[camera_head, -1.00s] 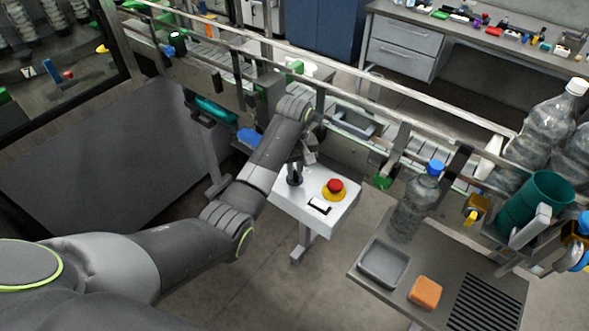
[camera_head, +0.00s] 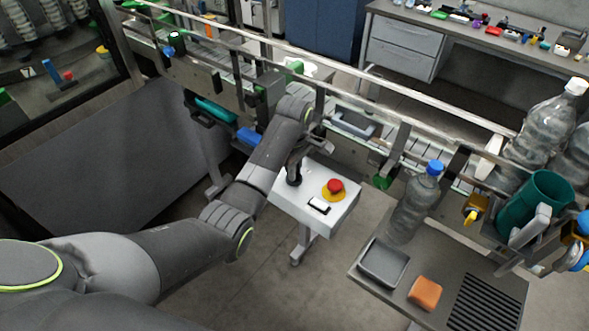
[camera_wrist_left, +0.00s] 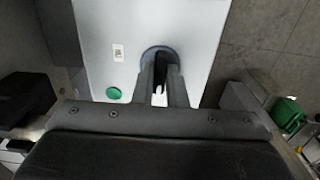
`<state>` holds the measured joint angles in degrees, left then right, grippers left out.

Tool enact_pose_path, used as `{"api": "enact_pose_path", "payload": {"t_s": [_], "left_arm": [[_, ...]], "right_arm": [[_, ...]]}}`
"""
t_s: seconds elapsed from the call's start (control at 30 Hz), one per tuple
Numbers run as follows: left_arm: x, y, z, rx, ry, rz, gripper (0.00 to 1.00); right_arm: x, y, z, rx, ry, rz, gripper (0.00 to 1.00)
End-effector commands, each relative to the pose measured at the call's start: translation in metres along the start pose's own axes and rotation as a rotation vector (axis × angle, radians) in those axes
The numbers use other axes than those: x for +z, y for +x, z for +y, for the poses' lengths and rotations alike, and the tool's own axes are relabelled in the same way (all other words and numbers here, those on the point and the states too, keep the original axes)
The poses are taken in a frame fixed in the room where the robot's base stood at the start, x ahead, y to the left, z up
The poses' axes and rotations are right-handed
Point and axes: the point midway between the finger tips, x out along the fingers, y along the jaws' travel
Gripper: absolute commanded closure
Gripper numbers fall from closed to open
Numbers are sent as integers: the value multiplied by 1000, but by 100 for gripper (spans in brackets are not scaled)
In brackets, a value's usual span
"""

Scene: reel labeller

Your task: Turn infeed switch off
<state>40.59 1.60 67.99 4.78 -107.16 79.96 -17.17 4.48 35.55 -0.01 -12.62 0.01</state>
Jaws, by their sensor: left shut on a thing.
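A white control box (camera_head: 325,208) stands on a post beside the conveyor. On its top are a red mushroom button on a yellow ring (camera_head: 334,188), a black-and-white rocker (camera_head: 319,206) and a dark round switch (camera_head: 294,178) at the left end. My left gripper (camera_wrist_left: 160,75) points down at the box and is shut on this switch. In the left wrist view the switch's dark round base (camera_wrist_left: 158,52) shows around the fingertips, with a small white mark between them. A green button (camera_wrist_left: 113,94) is left of the fingers. The fingers hide much of the switch. My right gripper is not in view.
The conveyor rail (camera_head: 345,78) runs just behind the box. To the right, a side table (camera_head: 385,297) holds a bottle (camera_head: 411,208), a grey tray (camera_head: 384,262) and an orange block (camera_head: 425,293). The floor in front of the box is clear.

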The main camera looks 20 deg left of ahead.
Motion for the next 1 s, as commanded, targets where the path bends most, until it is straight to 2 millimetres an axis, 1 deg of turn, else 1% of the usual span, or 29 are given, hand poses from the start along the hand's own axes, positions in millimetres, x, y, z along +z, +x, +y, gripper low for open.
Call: {"api": "enact_pose_path", "payload": {"t_s": [0.47, 0.5, 0.63, 0.9, 1.0], "left_arm": [[-1, -1, 0, 2, -14, 3, 100], [-1, -1, 0, 2, -14, 3, 83], [-1, -1, 0, 1, -13, 2, 66], [0, -1, 0, 0, -11, 1, 66], [-1, -6, 3, 1, -9, 2, 66]], "right_arm": [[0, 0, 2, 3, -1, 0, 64], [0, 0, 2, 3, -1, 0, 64], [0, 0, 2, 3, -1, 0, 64], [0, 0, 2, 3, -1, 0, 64], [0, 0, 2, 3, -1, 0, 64]]}}
